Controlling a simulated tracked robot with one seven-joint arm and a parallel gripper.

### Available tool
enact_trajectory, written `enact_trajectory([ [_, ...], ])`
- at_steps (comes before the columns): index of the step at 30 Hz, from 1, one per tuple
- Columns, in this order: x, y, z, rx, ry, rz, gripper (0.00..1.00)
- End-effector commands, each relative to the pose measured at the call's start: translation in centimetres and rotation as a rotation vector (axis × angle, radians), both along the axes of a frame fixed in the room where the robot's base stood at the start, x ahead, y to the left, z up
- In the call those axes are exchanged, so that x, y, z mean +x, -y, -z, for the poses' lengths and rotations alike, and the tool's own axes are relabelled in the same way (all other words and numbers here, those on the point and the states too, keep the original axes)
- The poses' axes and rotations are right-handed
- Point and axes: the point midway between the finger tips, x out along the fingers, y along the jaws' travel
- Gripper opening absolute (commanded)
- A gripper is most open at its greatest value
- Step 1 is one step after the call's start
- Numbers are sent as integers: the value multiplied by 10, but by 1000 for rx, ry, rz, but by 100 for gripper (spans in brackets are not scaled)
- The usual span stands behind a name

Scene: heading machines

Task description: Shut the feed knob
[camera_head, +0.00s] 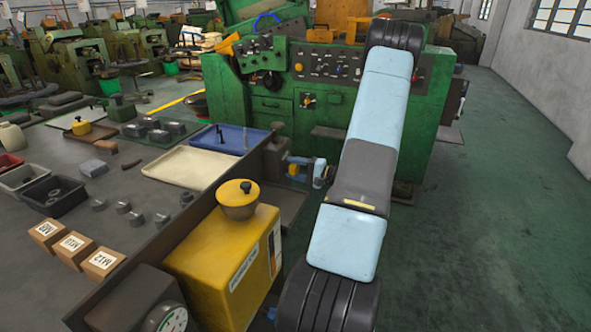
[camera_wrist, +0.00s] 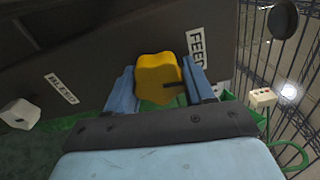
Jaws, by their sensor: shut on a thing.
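The feed knob (camera_wrist: 157,72) is yellow and lobed, with a dark line on its right side. It sits beside a white label reading FEED (camera_wrist: 195,48) on a dark panel. My gripper (camera_wrist: 160,84) has its two blue fingers on either side of the knob and is shut on it. In the head view, my gripper (camera_head: 299,168) is small, at the right side of the bench, with a small yellow patch by it. The fingertips' contact is partly hidden there.
A yellow box with a round cap (camera_head: 230,255) stands at the bench's near right edge. The grey bench (camera_head: 120,200) holds trays and small parts. A green machine (camera_head: 270,105) stands behind. Open floor (camera_head: 500,200) lies right. A pale knob (camera_wrist: 18,114) is on the panel's left.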

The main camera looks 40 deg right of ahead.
Motion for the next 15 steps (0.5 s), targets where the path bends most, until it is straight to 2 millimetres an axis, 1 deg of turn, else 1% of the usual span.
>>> enact_trajectory([
  [6, -1, 1, 1, -75, 40, 3, 23],
  [15, -1, 0, 2, -109, 59, 1, 23],
])
